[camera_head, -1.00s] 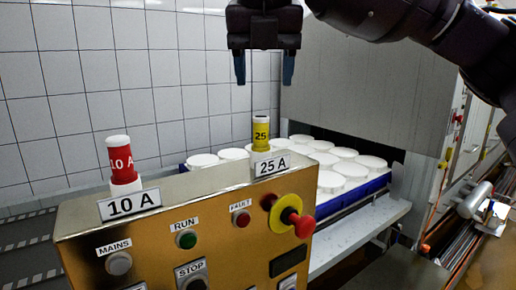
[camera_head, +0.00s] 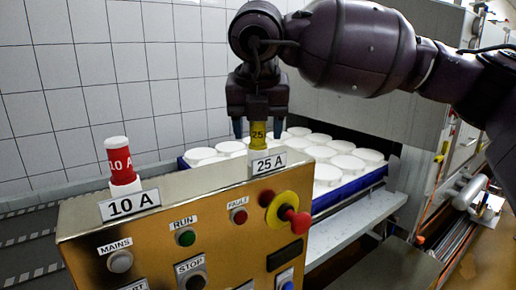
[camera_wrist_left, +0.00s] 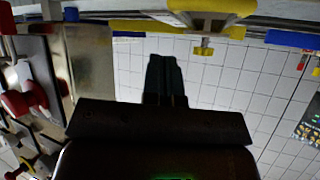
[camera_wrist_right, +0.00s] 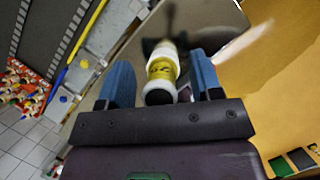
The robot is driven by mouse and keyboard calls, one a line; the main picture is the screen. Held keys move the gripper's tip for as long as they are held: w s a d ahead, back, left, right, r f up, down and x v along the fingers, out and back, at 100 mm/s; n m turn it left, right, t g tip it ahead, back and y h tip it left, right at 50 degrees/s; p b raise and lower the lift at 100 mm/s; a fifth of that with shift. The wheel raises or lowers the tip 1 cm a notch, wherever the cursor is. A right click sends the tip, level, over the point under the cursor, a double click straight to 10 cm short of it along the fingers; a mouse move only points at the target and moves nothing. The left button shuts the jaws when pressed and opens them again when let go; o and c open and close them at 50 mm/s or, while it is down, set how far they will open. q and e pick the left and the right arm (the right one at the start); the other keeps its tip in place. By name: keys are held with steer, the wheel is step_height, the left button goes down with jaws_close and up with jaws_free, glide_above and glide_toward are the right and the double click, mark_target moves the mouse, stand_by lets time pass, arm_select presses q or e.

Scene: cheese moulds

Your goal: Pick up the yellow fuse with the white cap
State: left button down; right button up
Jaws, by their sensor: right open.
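The yellow fuse (camera_head: 258,136), marked 25, stands upright on top of the metal panel behind the 25 A label (camera_head: 268,163). My right gripper (camera_head: 258,124) is above it, pointing down, with its blue fingers apart on either side of the fuse's upper part. In the right wrist view the fuse (camera_wrist_right: 162,68) sits between the two open fingers (camera_wrist_right: 163,82), with visible gaps on both sides. The gripper largely covers the white cap in the head view. My left gripper (camera_wrist_left: 166,82) shows only in the left wrist view, its dark fingers together with nothing visible between them.
A red fuse (camera_head: 121,166) marked 10 A stands at the left on the same panel (camera_head: 160,228). A red stop knob (camera_head: 299,222) sticks out of the panel front. A blue tray (camera_head: 350,188) of white moulds lies behind. Space between the fuses is clear.

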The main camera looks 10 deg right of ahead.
steer(key=c, duration=1)
